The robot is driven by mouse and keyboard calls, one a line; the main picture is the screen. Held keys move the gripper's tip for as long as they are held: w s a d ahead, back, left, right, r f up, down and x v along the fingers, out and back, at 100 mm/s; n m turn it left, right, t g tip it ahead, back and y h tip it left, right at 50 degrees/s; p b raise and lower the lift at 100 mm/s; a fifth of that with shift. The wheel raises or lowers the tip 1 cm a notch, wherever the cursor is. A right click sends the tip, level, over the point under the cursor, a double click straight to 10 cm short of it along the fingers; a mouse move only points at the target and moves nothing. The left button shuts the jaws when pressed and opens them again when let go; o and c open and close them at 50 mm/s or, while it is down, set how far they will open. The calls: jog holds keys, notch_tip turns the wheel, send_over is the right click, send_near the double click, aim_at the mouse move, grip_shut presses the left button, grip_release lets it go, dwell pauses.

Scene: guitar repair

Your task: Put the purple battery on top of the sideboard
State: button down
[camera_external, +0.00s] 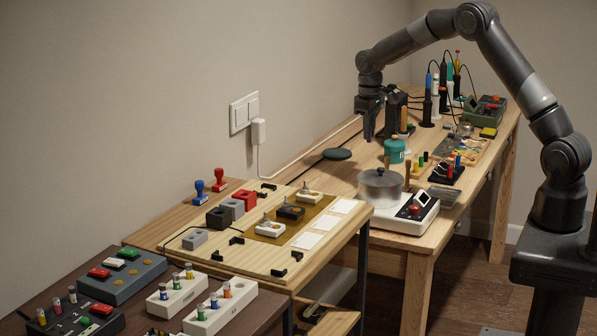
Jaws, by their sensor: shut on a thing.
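My gripper (368,132) points down near the wall, above the back left part of the long wooden workbench (303,172). It is shut on a small, dark, purplish thing, which seems to be the purple battery; the fingers hide most of it. Several small batteries stand upright in two white holders (222,309) at the lower left, on a dark brown surface (262,318). A lower light wood unit (150,238) with an open shelf stands between that surface and the workbench. I cannot tell for sure which piece is the sideboard.
A lidded glass pot (380,189) stands on a white scale-like device (408,217). A teal container (394,151), a dark round pad (337,154) and tall tools (427,105) stand near my gripper.

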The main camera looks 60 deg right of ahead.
jog(key=shift+s+d+r, duration=0.15)
jog(key=shift+d, duration=0.05)
jog(key=shift+a+r, duration=0.1)
jog(key=shift+a, duration=0.05)
jog(key=s+a+r+m, duration=0.1)
jog(key=s+a+r, duration=0.15)
jog(key=a, duration=0.75)
jog(key=s+a+r+m, duration=0.1)
jog(key=s+a, duration=0.3)
jog(key=a, duration=0.7)
jog(key=d+f+n, duration=0.2)
jog(key=d+n, duration=0.1)
jog(key=d, duration=0.8)
jog(key=d+f+n, duration=0.2)
jog(key=d+n, duration=0.1)
jog(key=d, duration=0.8)
jog(key=w+a+f, duration=0.4)
jog(key=w+a, duration=0.1)
jog(key=w+a+f, duration=0.2)
jog(key=w+a, duration=0.1)
jog(key=shift+a+f, duration=0.2)
jog(key=shift+a, duration=0.05)
jog(key=shift+f, duration=2)
jog(key=shift+f, duration=0.1)
